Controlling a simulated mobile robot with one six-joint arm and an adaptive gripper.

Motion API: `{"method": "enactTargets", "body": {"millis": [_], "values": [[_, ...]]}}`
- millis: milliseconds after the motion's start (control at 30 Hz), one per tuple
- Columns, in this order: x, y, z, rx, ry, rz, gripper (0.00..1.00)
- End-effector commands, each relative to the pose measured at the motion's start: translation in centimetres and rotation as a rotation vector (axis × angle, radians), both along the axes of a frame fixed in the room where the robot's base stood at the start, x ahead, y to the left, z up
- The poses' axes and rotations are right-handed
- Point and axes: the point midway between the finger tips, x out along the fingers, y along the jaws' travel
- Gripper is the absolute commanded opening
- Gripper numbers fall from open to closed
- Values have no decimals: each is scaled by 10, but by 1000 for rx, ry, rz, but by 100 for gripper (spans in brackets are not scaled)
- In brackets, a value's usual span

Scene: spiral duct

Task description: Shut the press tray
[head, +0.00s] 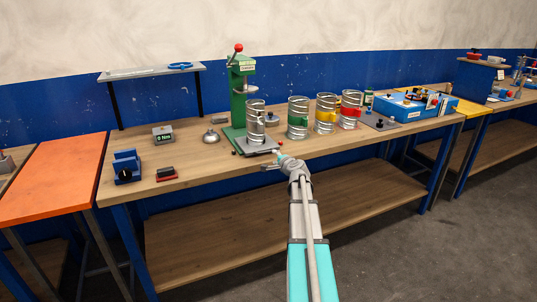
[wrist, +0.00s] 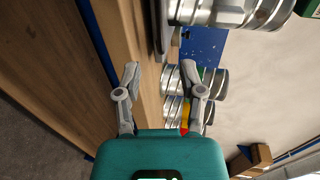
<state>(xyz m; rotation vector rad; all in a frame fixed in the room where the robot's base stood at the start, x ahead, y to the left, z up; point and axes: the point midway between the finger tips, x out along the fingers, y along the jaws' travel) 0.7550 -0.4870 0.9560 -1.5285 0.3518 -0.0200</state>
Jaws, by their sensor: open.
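The green press (head: 243,80) with a red ball on its lever stands on the workbench. Its grey press tray (head: 262,149) sticks out at the front of the base, towards the bench edge. A bare silver duct piece (head: 255,124) stands upright on or just behind the tray; its foot is partly unclear. My gripper (head: 276,162) is open and empty at the bench's front edge, just in front and right of the tray. In the wrist view my gripper's fingers (wrist: 160,73) are spread apart, and a dark plate edge, likely the tray (wrist: 158,30), lies beyond them.
Duct pieces with green (head: 298,118), yellow (head: 326,114) and red (head: 350,110) bands stand right of the press. A silver bell-shaped item (head: 211,136), a display box (head: 163,135) and a blue block (head: 126,167) are left.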

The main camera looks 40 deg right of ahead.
Motion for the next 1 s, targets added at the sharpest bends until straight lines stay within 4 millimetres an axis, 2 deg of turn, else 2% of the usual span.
{"method": "enactTargets", "body": {"millis": [100, 500, 700, 1000], "values": [[22, -6, -6, 0, 0, 0, 51], [75, -18, -17, 0, 0, 1, 51], [88, -20, -20, -1, 0, 1, 51], [91, -20, -20, -1, 0, 1, 51]]}}
